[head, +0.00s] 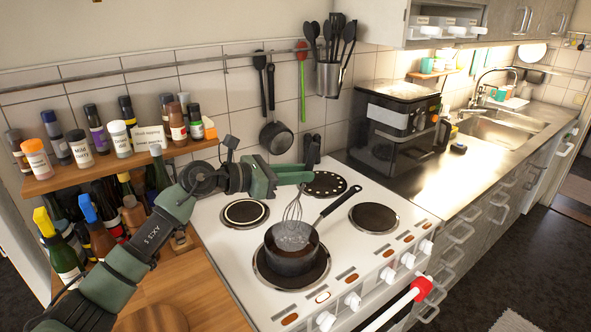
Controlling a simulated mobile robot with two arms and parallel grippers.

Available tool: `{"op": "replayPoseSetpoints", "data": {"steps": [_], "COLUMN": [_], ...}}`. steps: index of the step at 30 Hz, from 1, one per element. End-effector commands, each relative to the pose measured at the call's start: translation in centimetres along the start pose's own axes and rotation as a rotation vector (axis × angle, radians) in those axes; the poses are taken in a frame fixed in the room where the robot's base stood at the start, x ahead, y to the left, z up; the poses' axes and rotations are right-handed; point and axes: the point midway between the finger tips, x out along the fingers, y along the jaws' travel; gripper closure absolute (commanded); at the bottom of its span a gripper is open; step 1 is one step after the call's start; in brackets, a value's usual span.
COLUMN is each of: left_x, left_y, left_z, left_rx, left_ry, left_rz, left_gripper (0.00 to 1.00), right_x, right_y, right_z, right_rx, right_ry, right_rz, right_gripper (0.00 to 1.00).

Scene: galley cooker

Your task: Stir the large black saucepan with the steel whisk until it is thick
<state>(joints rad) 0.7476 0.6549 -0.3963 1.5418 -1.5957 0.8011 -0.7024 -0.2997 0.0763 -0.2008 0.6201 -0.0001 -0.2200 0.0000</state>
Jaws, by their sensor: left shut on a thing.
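The large black saucepan (291,262) stands on the front left hotplate of the white cooker, with its long handle pointing to the back right. My left gripper (294,175) is above the pan and shut on the upper part of the steel whisk (293,208). The whisk hangs down, with its wire end at the pan's opening and overlapping the inside. The gripper hides the whisk's handle. The thickness of the pan's contents cannot be told. My right gripper is not in view.
The other hotplates, including the front right one (374,217), are bare. Bottles stand on a wooden shelf (110,172) at left. A small pan (276,137) and utensils hang behind. A black countertop appliance (393,125) stands right of the cooker.

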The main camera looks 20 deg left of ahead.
Motion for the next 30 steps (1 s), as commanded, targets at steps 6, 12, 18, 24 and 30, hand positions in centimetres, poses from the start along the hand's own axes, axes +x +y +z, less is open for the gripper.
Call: {"op": "replayPoseSetpoints", "data": {"steps": [6,12,18,24,30], "left_x": [0.6,0.6,0.6,0.6,0.6], "left_y": [-0.2,-0.2,-0.2,-0.2,-0.2], "left_z": [-2.0,-3.6,-5.2,-6.8,-8.2], "left_rx": [0.0,0.0,0.001,0.0,-0.001], "left_ry": [-0.001,-0.001,-0.001,-0.001,-0.001], "left_rz": [0.001,0.0,0.001,0.0,0.0], "left_gripper": [1.0,1.0,1.0,1.0,1.0], "right_x": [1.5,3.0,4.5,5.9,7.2], "right_y": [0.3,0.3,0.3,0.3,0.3], "right_z": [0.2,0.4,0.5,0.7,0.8], "right_rx": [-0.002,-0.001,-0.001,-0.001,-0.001], "right_ry": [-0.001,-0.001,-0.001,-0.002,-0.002], "right_rz": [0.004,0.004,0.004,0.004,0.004], "right_gripper": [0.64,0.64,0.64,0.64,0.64]}}
